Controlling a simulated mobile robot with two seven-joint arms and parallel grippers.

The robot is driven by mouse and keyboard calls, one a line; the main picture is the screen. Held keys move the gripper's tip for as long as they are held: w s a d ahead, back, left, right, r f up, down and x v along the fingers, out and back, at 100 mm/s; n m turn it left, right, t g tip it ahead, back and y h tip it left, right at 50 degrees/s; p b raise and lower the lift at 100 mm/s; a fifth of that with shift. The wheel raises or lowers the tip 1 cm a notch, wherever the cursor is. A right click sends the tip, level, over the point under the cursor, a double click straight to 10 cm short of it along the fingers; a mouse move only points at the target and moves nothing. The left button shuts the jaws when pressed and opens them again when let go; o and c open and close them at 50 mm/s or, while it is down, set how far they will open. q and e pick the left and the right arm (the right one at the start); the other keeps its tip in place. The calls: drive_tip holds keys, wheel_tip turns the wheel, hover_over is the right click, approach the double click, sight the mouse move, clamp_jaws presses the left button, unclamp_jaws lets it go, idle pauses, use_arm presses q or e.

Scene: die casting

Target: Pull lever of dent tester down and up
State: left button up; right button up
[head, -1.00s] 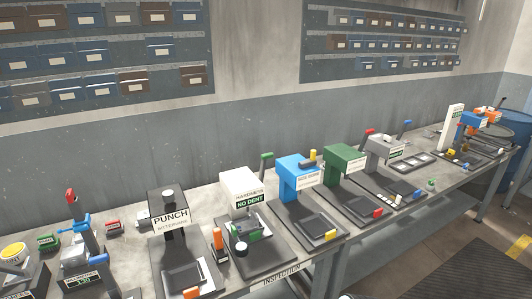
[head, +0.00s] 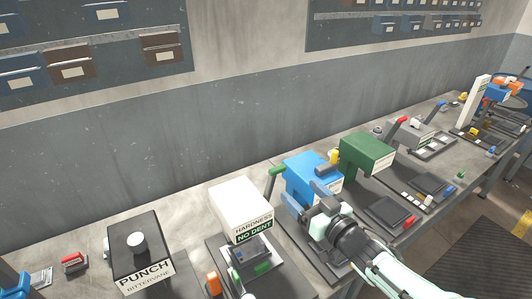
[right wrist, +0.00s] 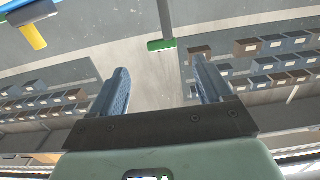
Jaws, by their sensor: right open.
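The dent tester (head: 240,208) is the white machine marked HARDNESS and NO DENT, left of centre in the head view. Its lever with a green grip (head: 276,171) sticks up at the machine's right side. In the right wrist view the green grip (right wrist: 162,45) lies beyond the fingertips, within the gap between them, apart from both. My right gripper (head: 305,194) is open and empty, to the right of the lever and in front of the blue machine. Its two fingers also show in the right wrist view (right wrist: 160,82). My left gripper is not in view.
The blue machine (head: 300,168) stands right of the lever, partly hidden by my gripper. A green machine (head: 366,150) stands further right. The black PUNCH machine (head: 140,245) stands left of the tester. Small parts lie on the grey bench. The wall behind is bare below the bins.

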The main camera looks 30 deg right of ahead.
sight(280, 171)
drive_tip(key=w, duration=0.4)
drive_tip(key=w+a, duration=0.1)
drive_tip(key=w, duration=0.7)
drive_tip(key=shift+w+a+r+p, duration=0.15)
drive_tip(key=shift+w+r+p, duration=0.2)
drive_tip(key=shift+w, duration=0.05)
drive_tip(key=shift+s, duration=0.1)
drive_tip(key=c, duration=1.4)
